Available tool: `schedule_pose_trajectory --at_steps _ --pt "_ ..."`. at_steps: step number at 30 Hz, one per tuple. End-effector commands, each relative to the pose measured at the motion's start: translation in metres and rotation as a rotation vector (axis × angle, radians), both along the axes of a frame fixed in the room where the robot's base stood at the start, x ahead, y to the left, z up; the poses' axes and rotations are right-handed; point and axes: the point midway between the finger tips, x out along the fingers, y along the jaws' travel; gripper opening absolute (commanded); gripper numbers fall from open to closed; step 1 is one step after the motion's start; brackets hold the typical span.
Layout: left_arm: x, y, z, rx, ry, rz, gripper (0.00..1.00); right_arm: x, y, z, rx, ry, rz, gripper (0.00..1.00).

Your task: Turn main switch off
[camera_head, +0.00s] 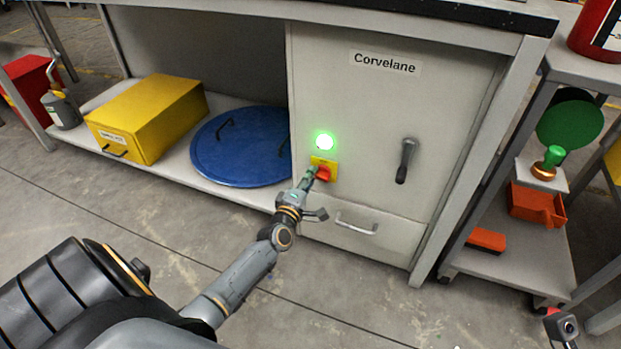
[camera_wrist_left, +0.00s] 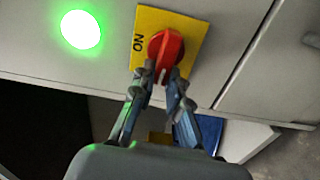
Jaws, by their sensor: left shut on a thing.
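The main switch is a red rotary knob (camera_wrist_left: 166,48) on a yellow plate (camera_wrist_left: 188,27) with the word "ON" printed on it. The plate sits on the grey cabinet front, and the red knob also shows in the head view (camera_head: 323,174). A green lamp (camera_head: 325,142) glows just above the switch; in the left wrist view the lamp (camera_wrist_left: 80,30) is beside the plate. My left gripper (camera_wrist_left: 163,78) is shut on the lower part of the red knob. In the head view the left gripper (camera_head: 312,173) reaches the switch from the lower left.
A yellow box (camera_head: 150,112) and a blue round lid (camera_head: 235,160) lie on the shelf left. A cart (camera_head: 510,262) with orange bins stands right.

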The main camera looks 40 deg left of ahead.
Motion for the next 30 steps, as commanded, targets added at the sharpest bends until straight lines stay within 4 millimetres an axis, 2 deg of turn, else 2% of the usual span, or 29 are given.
schedule_pose_trajectory --at_steps 9,22,23,25,26,30 --pt "-0.0005 0.0006 -0.0027 -0.074 -0.017 0.001 0.00 0.0018 0.0003 0.0027 0.002 -0.012 -0.002 0.40" --pt "-0.0005 0.0005 -0.0028 -0.082 -0.018 0.001 0.00 0.0017 0.0003 0.0037 0.003 -0.018 -0.001 0.40" --pt "-0.0005 0.0005 -0.0029 -0.082 -0.018 0.001 0.21 0.0018 0.0003 0.0036 0.003 -0.017 -0.002 0.40" --pt "-0.0006 0.0005 -0.0029 -0.081 -0.018 0.001 0.35 0.0019 0.0003 0.0031 0.002 -0.015 -0.002 0.40" --pt "-0.0005 0.0004 -0.0028 -0.081 -0.018 0.001 0.38 0.0020 0.0003 0.0029 0.002 -0.015 -0.002 0.40" --pt "-0.0004 0.0003 -0.0025 -0.080 -0.018 0.000 0.38 0.0022 0.0003 0.0023 0.003 -0.013 -0.002 0.40"
